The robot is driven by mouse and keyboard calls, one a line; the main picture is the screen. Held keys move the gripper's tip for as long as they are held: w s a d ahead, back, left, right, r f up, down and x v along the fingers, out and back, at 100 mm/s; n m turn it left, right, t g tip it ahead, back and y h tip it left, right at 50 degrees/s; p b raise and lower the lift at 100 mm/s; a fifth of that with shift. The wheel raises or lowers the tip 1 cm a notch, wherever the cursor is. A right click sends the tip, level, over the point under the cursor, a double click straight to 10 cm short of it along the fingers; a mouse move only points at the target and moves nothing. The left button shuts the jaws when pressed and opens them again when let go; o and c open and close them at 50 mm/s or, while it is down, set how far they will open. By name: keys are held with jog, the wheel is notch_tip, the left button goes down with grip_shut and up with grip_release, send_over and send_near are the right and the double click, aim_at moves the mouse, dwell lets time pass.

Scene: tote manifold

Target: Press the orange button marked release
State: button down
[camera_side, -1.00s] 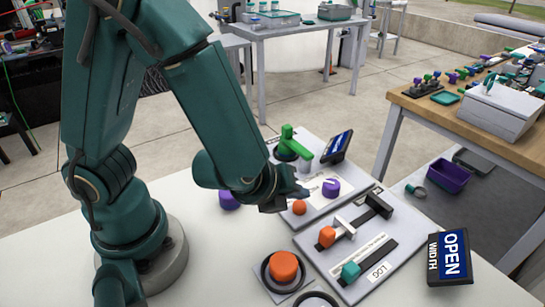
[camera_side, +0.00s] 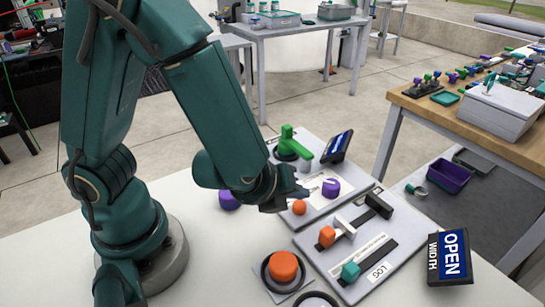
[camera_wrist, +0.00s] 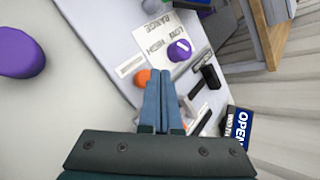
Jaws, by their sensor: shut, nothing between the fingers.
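Three orange parts show in the side view. A large round orange button (camera_side: 284,266) sits in a dark ring at the front. A small orange knob (camera_side: 299,207) is on the rear panel, and an orange block (camera_side: 326,236) is on the slider panel. No "release" marking is readable on any of them. My gripper (camera_side: 300,191) is shut and empty, above the rear panel near the small orange knob. In the wrist view its blue fingers (camera_wrist: 161,82) lie together, partly covering an orange round part (camera_wrist: 143,77). I cannot tell whether they touch it.
A purple knob (camera_side: 331,188) stands right beside my gripper, with a green handle (camera_side: 289,142) behind. A slider panel with a teal block (camera_side: 350,271) lies in front. An "OPEN WIDTH" display (camera_side: 450,257) stands at right. A purple round part (camera_side: 229,200) is left of the panel.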

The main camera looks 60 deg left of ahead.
aim_at(297, 208)
jog(key=shift+f, duration=0.15)
dwell(0.6)
jog(key=shift+f, duration=0.3)
jog(key=shift+f, duration=0.45)
dwell(0.7)
jog(key=shift+r, duration=0.9)
jog(key=shift+r, duration=2.5)
